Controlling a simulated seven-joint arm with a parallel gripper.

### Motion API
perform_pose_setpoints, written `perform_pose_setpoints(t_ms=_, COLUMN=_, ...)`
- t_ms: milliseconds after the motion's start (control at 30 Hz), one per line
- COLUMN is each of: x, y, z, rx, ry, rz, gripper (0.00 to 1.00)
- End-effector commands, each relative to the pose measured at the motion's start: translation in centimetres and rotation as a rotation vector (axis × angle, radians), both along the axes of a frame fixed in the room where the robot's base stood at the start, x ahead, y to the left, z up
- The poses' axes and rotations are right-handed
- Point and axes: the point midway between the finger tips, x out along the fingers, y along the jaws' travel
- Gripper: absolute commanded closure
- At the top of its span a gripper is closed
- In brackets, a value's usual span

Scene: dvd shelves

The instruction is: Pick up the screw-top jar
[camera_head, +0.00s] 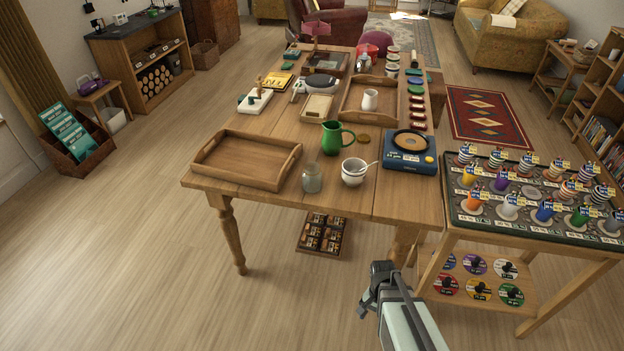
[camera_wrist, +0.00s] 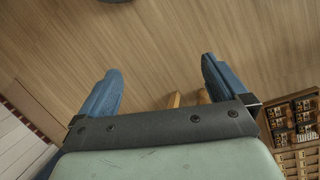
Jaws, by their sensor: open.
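A small clear glass jar (camera_head: 312,178), which looks like the screw-top jar, stands upright near the front edge of the wooden table (camera_head: 330,200). A wooden tray is to its left and a white mug to its right. Its lid is hard to make out. My gripper (camera_head: 372,290) is low in front of the table, below and right of the jar and well apart from it. In the wrist view my gripper (camera_wrist: 162,82) has its two blue fingers spread with nothing between them. The jar does not show in the wrist view.
Close to the jar are the empty wooden tray (camera_head: 235,165), the white mug (camera_head: 354,172) and a green jug (camera_head: 334,138). A blue record player (camera_head: 410,160) is farther right. A side table of striped cups (camera_head: 550,235) adjoins the right. A box crate (camera_head: 322,234) sits beneath.

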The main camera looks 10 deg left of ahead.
Motion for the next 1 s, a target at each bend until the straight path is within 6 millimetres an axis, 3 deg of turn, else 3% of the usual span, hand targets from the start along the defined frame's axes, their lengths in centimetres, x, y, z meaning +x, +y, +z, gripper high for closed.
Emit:
perform_pose_setpoints(t_ms=33, x=1.6, y=1.0, z=1.0, rx=-0.007, ry=-0.029, rz=-0.019, gripper=0.01)
perform_pose_setpoints(t_ms=200, x=5.6, y=4.1, z=4.6, rx=-0.027, ry=-0.118, rz=-0.107, gripper=0.01)
perform_pose_setpoints(t_ms=500, x=11.4, y=10.2, z=11.9, rx=-0.027, ry=-0.27, rz=-0.273, gripper=0.01)
perform_pose_setpoints(t_ms=1000, x=17.7, y=21.3, z=26.3, rx=0.056, ry=-0.467, rz=-0.572, gripper=0.01)
